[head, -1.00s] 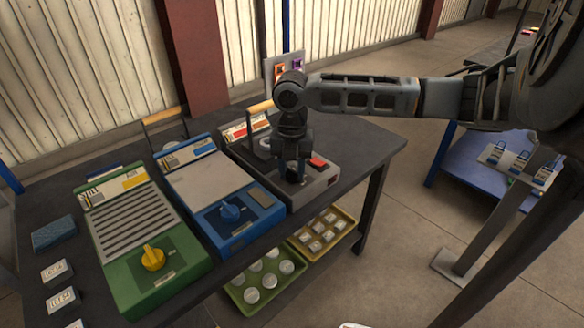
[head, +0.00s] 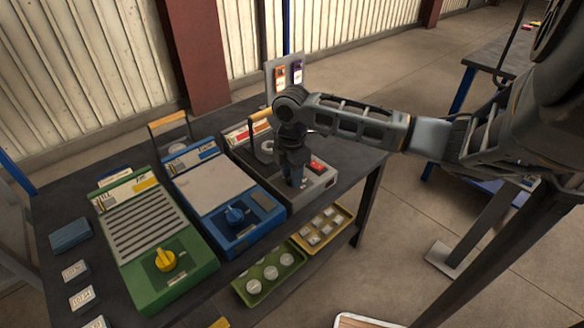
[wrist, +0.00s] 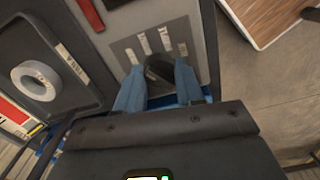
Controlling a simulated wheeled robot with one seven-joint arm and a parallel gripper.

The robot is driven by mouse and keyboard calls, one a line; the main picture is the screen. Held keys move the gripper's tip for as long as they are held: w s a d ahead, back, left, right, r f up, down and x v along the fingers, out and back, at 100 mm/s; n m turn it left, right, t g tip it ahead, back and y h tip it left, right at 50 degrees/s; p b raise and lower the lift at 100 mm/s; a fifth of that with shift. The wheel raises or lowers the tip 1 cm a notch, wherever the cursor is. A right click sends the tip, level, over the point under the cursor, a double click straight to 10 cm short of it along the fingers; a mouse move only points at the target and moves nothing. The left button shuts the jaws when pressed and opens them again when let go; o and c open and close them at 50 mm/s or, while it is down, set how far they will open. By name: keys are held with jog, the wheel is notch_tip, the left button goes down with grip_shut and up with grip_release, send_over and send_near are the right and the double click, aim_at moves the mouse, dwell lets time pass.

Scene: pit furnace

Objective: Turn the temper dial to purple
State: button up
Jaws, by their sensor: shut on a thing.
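My gripper (head: 292,181) points down over the front of the grey unit (head: 318,188), the rightmost of three units on the bench. In the wrist view its two blue fingers (wrist: 160,68) are shut on a dark knob (wrist: 161,74), the dial, one finger on each side. Several pale marks fan out on the grey plate (wrist: 147,42) beyond the knob. I cannot read their words or colours, nor tell which mark the knob points at. In the head view the gripper hides the knob.
The blue unit (head: 215,187) with a blue knob and the green unit (head: 150,225) with a yellow knob stand to the left. A red switch (head: 317,167) is close right of my gripper. An upright panel (head: 284,75) with orange and purple tags stands behind. Trays sit below.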

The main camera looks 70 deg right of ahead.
jog(key=m+p, duration=0.1)
jog(key=m, duration=0.1)
jog(key=m+p, duration=0.1)
jog(key=shift+r+m+p, duration=0.25)
jog(key=shift+m+p, duration=0.05)
jog(key=shift+m, duration=0.1)
jog(key=m+p, duration=0.2)
jog(key=m, duration=0.1)
jog(key=shift+m+p, duration=0.3)
jog(key=shift+p, duration=0.1)
jog(key=m+p, duration=0.2)
jog(key=m, duration=0.1)
jog(key=shift+a+f+p, duration=0.1)
jog(key=shift+a+p, duration=0.05)
jog(key=shift+p, duration=0.2)
jog(key=shift+m+p, duration=0.7)
jog(key=shift+m, duration=0.3)
jog(key=shift+f+m+p, duration=0.1)
jog(key=shift+m+p, duration=0.25)
jog(key=shift+m, duration=0.15)
jog(key=o, duration=1)
jog(key=shift+o, duration=0.2)
